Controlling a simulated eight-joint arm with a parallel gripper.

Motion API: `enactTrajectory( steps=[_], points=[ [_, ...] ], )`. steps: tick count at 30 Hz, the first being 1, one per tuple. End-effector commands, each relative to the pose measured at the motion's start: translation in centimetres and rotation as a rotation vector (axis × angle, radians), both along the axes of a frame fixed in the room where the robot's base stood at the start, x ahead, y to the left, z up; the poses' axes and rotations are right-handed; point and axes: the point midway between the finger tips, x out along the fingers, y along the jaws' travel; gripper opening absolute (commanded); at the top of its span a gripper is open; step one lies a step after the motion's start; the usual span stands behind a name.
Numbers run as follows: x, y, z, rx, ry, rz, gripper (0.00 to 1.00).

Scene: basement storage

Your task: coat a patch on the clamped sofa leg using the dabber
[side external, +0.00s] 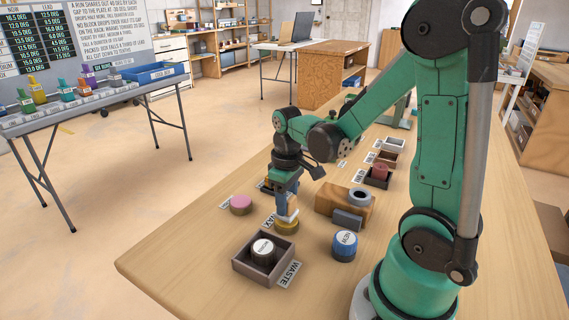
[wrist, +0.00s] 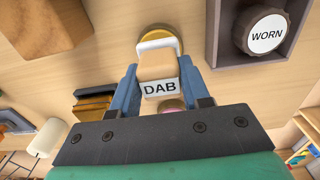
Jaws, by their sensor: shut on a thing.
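My gripper (wrist: 158,88) is shut on the dabber (wrist: 158,66), a tan block labelled DAB with a white lower end. In the side view my gripper (side external: 289,196) points down, with the dabber's white end (side external: 290,212) directly over the yellow wax tin (side external: 287,228). The tin's yellow rim (wrist: 160,30) shows around the dabber's end in the wrist view; I cannot tell whether they touch. I cannot pick out the clamped sofa leg for certain. A dark, orange-edged object (wrist: 92,108) is partly hidden behind my gripper in the wrist view.
A WASTE tray (side external: 244,268) holding a WORN knob (side external: 263,250) stands just in front. A blue NEW pot (side external: 344,246) is right of it, a wooden block (side external: 326,200) behind that. A pink pot (side external: 241,205) stands left. The table's near left corner is clear.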

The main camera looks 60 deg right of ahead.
Motion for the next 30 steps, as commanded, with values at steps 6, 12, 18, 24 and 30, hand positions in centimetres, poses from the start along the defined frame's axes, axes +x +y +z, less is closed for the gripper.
enactTrajectory(
  steps=[6,12,18,24,30],
  points=[
    [0.0,0.0,0.01,0.0,0.0,0.0,0.0],
    [0.02,-0.01,-0.13,0.0,0.0,0.0,0.0],
    [0.02,-0.01,-0.38,0.0,0.0,0.0,0.0],
    [0.03,-0.01,-0.61,0.0,0.0,0.0,0.0],
    [0.04,-0.02,-0.86,0.0,0.0,0.0,0.0]
  ],
)
